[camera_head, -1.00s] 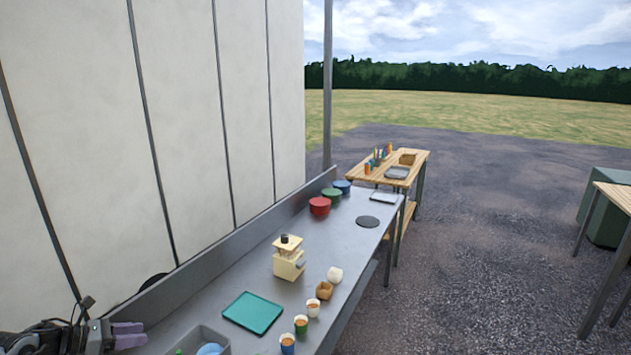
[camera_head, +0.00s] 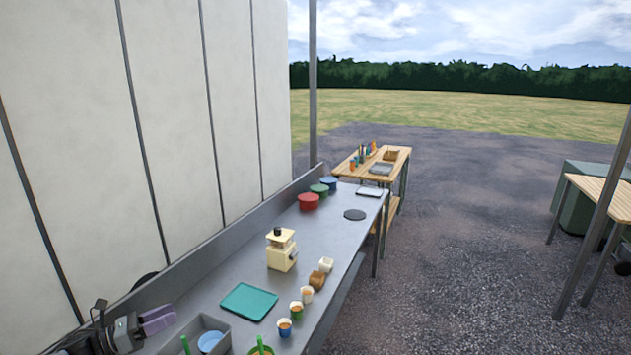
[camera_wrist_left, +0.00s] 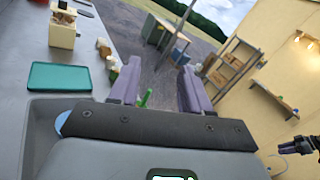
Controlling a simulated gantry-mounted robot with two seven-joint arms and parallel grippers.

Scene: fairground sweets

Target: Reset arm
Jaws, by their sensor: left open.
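My left gripper (camera_head: 160,318) is at the lower left of the head view, above the near end of the metal counter. Its two purple fingers also show in the left wrist view (camera_wrist_left: 158,88); they stand wide apart with nothing held between them. A green upright item (camera_wrist_left: 145,98) shows in the gap, beyond the fingers. A dark gripper-like part with cables, which looks like my right gripper (camera_wrist_left: 298,145), is at the right edge of the wrist view. Its jaws are too small to read.
The counter (camera_head: 235,268) carries a grey bin (camera_head: 228,325), teal tray (camera_head: 249,301), cream machine (camera_head: 281,252), several small cups and colored pots (camera_head: 309,201). A wall borders its left side. A wooden table (camera_head: 400,158) stands beyond it. Open gravel lies right.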

